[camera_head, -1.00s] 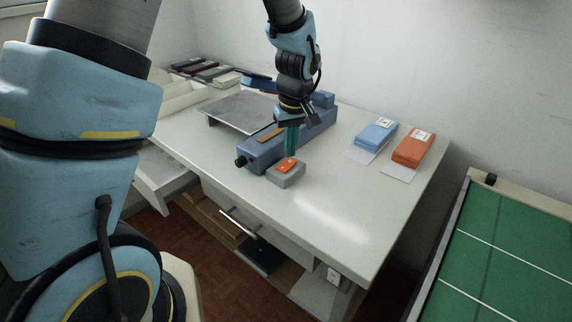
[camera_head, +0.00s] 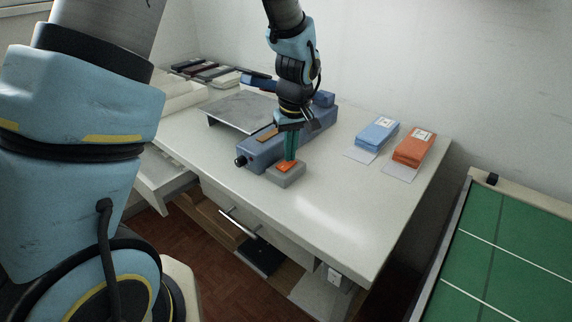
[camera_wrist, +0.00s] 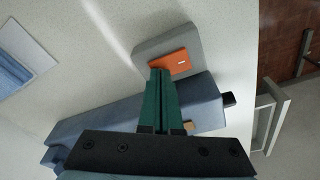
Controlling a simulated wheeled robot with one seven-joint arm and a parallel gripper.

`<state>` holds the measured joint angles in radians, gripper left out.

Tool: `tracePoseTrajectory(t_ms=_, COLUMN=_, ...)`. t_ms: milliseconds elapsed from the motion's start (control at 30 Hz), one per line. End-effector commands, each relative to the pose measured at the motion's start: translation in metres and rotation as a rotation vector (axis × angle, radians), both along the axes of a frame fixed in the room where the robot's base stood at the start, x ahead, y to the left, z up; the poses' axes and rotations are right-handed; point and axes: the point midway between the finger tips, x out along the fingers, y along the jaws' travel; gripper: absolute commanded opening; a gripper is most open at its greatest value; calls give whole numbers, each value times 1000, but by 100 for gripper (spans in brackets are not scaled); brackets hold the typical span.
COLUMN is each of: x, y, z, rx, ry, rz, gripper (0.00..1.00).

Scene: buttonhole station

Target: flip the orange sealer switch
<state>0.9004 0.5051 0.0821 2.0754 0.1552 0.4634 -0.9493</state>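The orange sealer switch (camera_head: 286,167) sits on top of a small grey box (camera_head: 288,180) in front of the blue sealer machine (camera_head: 262,153). In the wrist view the orange switch (camera_wrist: 171,64) has a small white mark and lies on its grey base (camera_wrist: 187,42). My gripper (camera_head: 290,158) points down with its green fingers close together at the switch. In the wrist view the fingertips of my gripper (camera_wrist: 160,72) overlap the near edge of the switch; whether they touch it cannot be told. The fingers appear shut with nothing between them.
Blue packs (camera_head: 376,134) and orange packs (camera_head: 413,148) lie on white cards at the table's right. The white tabletop (camera_head: 320,205) is clear in front and right. A green mat (camera_head: 510,250) lies at far right.

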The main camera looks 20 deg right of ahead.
Motion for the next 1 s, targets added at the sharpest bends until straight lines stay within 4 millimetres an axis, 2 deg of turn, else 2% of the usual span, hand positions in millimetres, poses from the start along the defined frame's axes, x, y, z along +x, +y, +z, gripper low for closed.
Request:
tracePoseTrajectory(t_ms=267, x=0, y=0, z=2, rx=1, ry=1, rz=0, gripper=0)
tracePoseTrajectory(t_ms=1000, x=0, y=0, z=58, rx=0, ry=0, rz=0, gripper=0)
